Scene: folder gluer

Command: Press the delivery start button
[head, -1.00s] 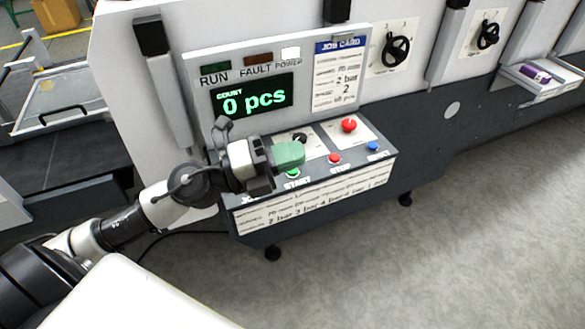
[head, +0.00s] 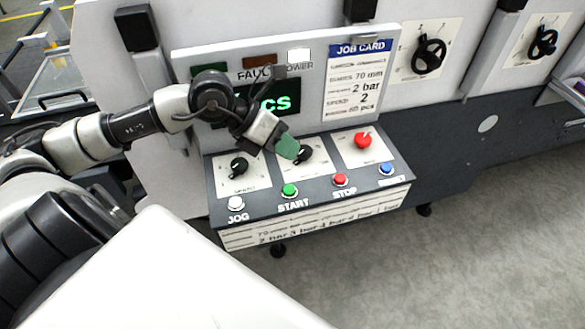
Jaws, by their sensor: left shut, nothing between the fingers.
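The green button labelled START (head: 289,190) sits on the sloped control console (head: 262,206). It is in plain view, not covered. My left gripper (head: 288,148) comes in from the left with its green fingertips together and nothing between them. In the picture its tips are above the START button and apart from it, next to a black knob (head: 306,153) that they partly overlap. How high the tips are over the console is hard to tell. My right gripper is not in view.
A white JOG button (head: 236,203), red STOP button (head: 340,180), blue button (head: 386,169) and red mushroom button (head: 362,140) share the console. Another black knob (head: 239,166) is at left. A display panel (head: 305,84) stands behind, partly covered by my arm.

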